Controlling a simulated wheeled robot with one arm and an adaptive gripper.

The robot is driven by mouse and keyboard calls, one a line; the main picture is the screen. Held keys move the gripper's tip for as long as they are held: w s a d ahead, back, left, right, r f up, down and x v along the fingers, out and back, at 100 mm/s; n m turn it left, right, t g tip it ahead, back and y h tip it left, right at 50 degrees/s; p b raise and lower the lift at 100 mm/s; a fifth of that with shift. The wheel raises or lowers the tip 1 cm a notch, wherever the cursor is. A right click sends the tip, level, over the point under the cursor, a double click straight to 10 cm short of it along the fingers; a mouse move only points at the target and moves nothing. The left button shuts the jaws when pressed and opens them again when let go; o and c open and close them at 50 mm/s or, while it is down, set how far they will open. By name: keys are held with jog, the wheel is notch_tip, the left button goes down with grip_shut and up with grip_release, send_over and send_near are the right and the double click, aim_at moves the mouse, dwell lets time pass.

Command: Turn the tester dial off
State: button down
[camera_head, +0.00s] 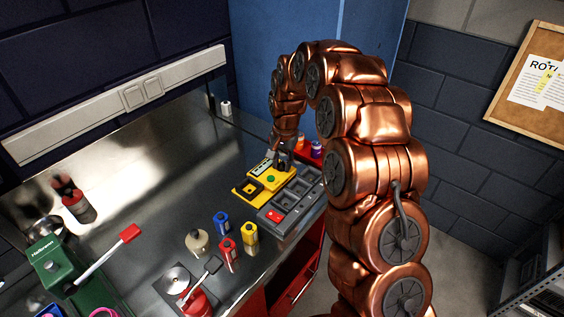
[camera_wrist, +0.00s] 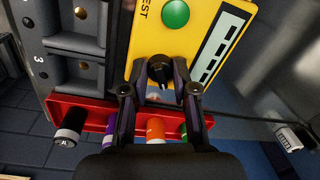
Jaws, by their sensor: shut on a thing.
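The yellow tester (camera_head: 247,188) lies at the far right part of the metal bench. In the wrist view the tester (camera_wrist: 150,30) fills the upper middle, with a green button (camera_wrist: 175,14), a "TEST" label and a panel of dark bars (camera_wrist: 220,50). The dial's pointing direction cannot be made out. In the head view my gripper (camera_head: 283,160) reaches down onto the tester's far end.
A red holder (camera_wrist: 85,112) with several coloured cylinders is close to my fingers. Blue, yellow and red bottles (camera_head: 222,222) stand nearer on the bench. A green machine (camera_head: 50,262) is at left.

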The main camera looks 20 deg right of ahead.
jog(key=shift+f, duration=0.1)
jog(key=n+b, duration=0.1)
jog(key=b, duration=0.1)
jog(key=shift+f+n+b, duration=0.2)
jog(key=shift+n+b, duration=0.1)
jog(key=shift+b, duration=0.1)
jog(key=n+b, duration=0.3)
jog(key=b, duration=0.1)
jog(key=shift+w, duration=0.1)
jog(key=n+b, duration=0.3)
jog(key=n, duration=0.1)
jog(key=shift+r+g, duration=0.15)
jog(key=shift+g, duration=0.15)
jog(key=shift+r+n+b, duration=0.15)
jog(key=shift+n+b, duration=0.55)
jog(key=shift+n, duration=0.6)
jog(key=c, duration=0.9)
grip_release()
